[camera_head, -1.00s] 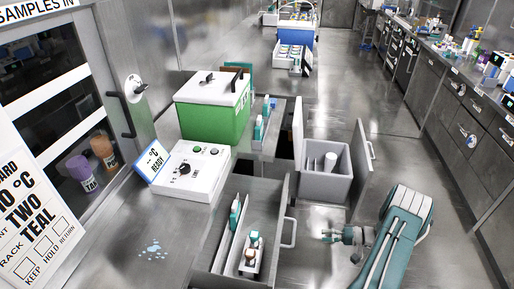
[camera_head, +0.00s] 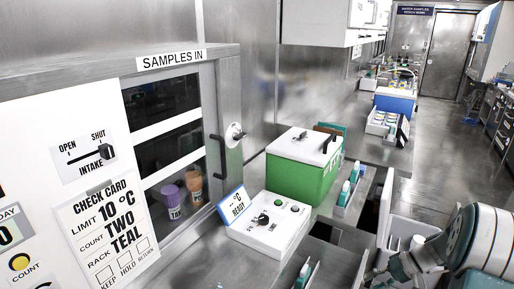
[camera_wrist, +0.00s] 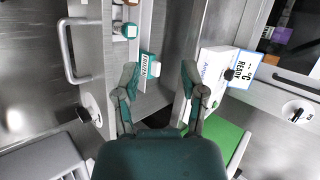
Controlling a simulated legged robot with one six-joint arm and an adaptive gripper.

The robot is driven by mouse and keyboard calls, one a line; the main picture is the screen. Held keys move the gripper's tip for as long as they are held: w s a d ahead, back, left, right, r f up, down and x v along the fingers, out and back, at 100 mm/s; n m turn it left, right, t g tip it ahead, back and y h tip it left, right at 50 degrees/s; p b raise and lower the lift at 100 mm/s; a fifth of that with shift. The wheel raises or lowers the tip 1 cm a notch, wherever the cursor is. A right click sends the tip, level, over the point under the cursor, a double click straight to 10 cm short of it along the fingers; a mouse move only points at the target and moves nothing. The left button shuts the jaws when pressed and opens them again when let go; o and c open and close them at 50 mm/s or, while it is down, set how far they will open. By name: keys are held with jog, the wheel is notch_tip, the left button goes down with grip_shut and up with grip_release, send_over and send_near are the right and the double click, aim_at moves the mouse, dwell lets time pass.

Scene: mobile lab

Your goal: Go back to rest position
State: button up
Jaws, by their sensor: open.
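My gripper (camera_wrist: 159,78) is open in the wrist view, its two teal fingers spread apart with nothing held between them. Below the fingers in the picture is an open drawer (camera_wrist: 185,20), with a teal-labelled bottle (camera_wrist: 149,66) lying or standing between the fingertips, apart from them as far as I can tell. In the head view my arm reaches in from the lower right corner, and its gripper (camera_head: 392,270) is partly cut off by the bottom edge, over the open drawers.
A green box with a white lid (camera_head: 305,160) stands on the counter behind a white control box (camera_head: 268,222) with a "°C READY" sign (camera_head: 233,205). A samples cabinet (camera_head: 190,60) fills the left, with a check card (camera_head: 108,232). A blue-sided cooler (camera_head: 394,101) stands farther back.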

jog(key=s+a+r+n+t+h, duration=0.3)
jog(key=s+a+r+h, duration=0.6)
jog(key=s+a+r, duration=0.8)
jog(key=a+r+t, duration=0.1)
jog(key=a+r, duration=0.1)
jog(key=a, duration=0.1)
jog(key=shift+s+r, duration=0.25)
jog(key=shift+s, duration=0.1)
